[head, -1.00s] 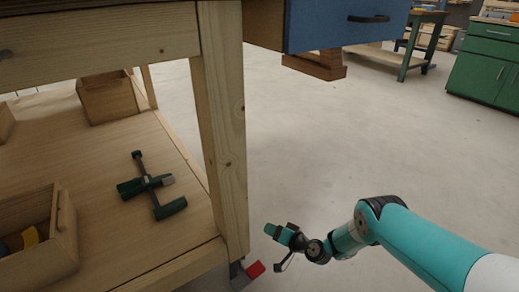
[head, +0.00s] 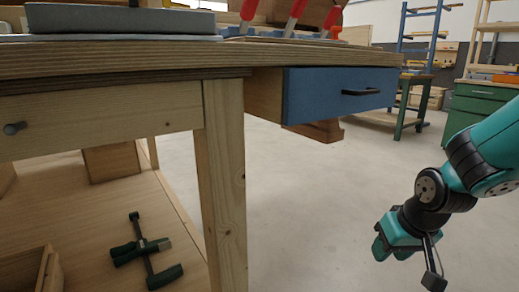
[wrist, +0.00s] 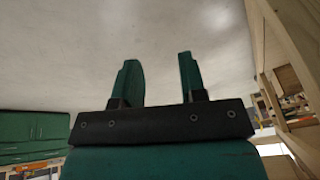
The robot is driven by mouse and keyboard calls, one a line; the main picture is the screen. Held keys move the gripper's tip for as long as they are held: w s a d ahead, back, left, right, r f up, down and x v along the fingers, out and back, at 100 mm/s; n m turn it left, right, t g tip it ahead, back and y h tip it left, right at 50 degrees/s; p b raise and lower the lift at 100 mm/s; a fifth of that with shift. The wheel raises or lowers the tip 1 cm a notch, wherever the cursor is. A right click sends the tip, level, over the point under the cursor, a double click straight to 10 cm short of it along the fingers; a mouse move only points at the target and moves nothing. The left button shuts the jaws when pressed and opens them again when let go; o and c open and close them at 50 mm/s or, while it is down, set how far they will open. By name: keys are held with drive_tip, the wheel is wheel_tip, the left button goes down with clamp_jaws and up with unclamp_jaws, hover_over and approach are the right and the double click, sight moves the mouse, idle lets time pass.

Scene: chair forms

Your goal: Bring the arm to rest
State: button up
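My arm is teal with black joints and hangs at the right of the head view. My gripper (head: 393,247) is at the low right of that view, right of the workbench leg and over bare floor. It touches nothing that I can see. In the wrist view its two teal fingers (wrist: 158,62) stand apart with nothing between them, and bare floor shows behind.
A wooden workbench (head: 120,62) fills the left, its blue drawer (head: 335,92) jutting out. A green clamp (head: 143,252) lies on its lower shelf. Red-handled tools (head: 295,15) are on top. A green cabinet (head: 475,105) stands at the back right. The floor (head: 310,200) between is clear.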

drive_tip(key=s+d+r+h, duration=0.1)
drive_tip(key=s+d+r, duration=0.15)
drive_tip(key=s, duration=0.55)
drive_tip(key=s+a+r+n+g+y+p, duration=0.4)
drive_tip(key=s+a+r+n, duration=0.3)
drive_tip(key=s+a+r, duration=0.6)
wheel_tip(320, 180, up, 36)
drive_tip(key=w+p, duration=0.1)
drive_tip(key=p, duration=3.6)
drive_tip(key=shift+w+a+f+m, duration=0.15)
drive_tip(key=shift+w+a+m, duration=0.15)
drive_tip(key=shift+w+m, duration=0.1)
